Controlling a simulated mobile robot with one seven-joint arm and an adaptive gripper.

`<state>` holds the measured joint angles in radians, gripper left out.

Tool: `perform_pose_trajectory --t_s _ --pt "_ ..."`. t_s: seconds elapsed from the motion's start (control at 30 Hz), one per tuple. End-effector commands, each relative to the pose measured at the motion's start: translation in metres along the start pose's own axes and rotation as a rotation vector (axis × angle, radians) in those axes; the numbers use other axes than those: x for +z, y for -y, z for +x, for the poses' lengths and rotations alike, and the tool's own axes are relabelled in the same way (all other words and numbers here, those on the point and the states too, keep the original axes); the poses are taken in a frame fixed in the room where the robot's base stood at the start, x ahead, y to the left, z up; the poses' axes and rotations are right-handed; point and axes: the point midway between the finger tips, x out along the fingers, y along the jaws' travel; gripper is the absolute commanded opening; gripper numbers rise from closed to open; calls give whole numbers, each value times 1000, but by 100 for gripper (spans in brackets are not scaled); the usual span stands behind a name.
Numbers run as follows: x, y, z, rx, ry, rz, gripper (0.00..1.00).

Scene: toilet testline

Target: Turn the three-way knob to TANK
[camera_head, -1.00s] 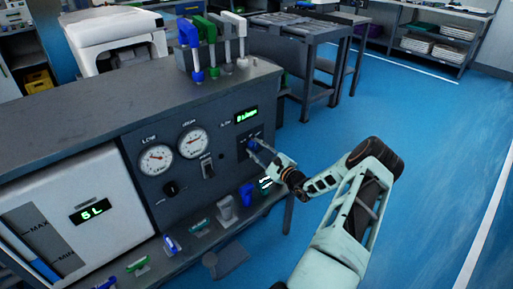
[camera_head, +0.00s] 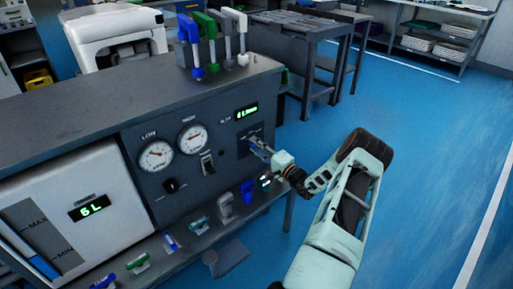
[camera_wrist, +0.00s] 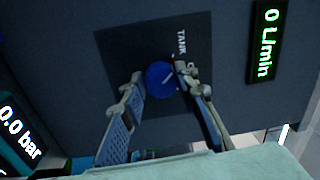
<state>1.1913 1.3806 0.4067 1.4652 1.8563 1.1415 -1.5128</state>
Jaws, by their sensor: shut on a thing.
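The three-way knob is a round blue dial (camera_wrist: 160,78) on a dark square plate (camera_wrist: 125,45) in the wrist view. A pale mark on it slants toward the upper right, in the rough direction of the TANK label (camera_wrist: 181,41). My gripper (camera_wrist: 161,85) has one finger on each side of the knob and is shut on it. In the head view my gripper (camera_head: 262,148) reaches the right part of the panel and mostly hides the knob. The other labels on the plate are hidden or unreadable.
The panel also carries two gauges (camera_head: 192,139), a black knob (camera_head: 171,186), a switch (camera_head: 207,162) and a green flow display (camera_head: 246,112), reading 0 L/min in the wrist view. A shelf with several coloured parts (camera_head: 226,207) juts out below. Blue floor to the right is clear.

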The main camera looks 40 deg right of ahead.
Motion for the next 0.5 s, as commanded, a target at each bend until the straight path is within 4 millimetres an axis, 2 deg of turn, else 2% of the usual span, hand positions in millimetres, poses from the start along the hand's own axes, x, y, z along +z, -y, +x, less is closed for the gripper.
perform_pose_trajectory --t_s 0.2,0.5 --pt "0 -2 -1 2 4 -107 4" --pt "-1 -2 -1 2 6 -168 4"
